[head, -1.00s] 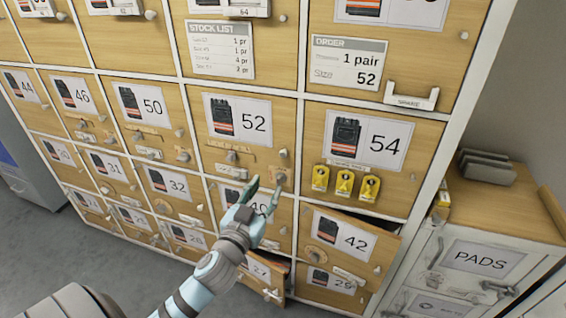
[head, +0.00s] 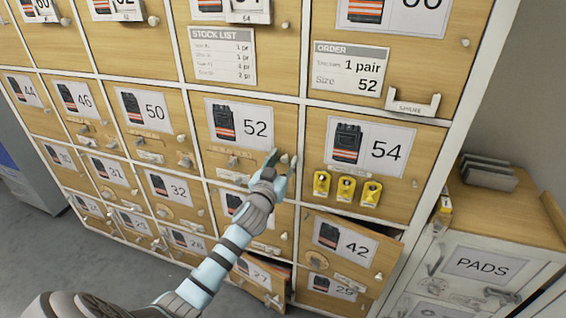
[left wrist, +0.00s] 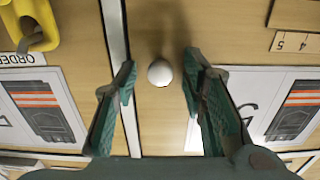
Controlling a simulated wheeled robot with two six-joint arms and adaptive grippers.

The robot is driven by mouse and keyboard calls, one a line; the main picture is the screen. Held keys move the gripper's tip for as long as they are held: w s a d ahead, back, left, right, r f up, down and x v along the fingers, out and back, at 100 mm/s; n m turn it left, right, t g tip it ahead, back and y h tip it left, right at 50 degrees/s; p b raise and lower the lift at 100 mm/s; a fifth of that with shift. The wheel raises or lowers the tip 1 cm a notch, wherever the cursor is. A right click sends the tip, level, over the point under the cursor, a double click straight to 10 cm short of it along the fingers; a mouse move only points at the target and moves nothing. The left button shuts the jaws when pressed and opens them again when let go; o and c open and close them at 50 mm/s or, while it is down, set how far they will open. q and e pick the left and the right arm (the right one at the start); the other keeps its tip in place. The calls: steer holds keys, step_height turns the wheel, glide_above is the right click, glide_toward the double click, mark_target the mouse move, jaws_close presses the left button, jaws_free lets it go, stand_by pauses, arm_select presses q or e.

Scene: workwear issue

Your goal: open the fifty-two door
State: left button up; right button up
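In the left wrist view the knob (left wrist: 160,73) sits between the spread fingertips of my left gripper (left wrist: 157,78), with a gap on both sides. My right gripper is not in view.
Door 54 (head: 400,190) with yellow padlock-like tags (head: 346,189) adjoins on the right, across a white divider. Below, doors 42 (head: 340,250) and 27 (head: 262,282) stand ajar. A stock list (head: 222,55) and an order card (head: 348,68) hang above. A pads cabinet (head: 480,265) stands right.

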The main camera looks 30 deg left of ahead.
arm_select(q)
steer(key=shift+c, duration=0.6)
jaws_close()
steer(key=shift+s, duration=0.1)
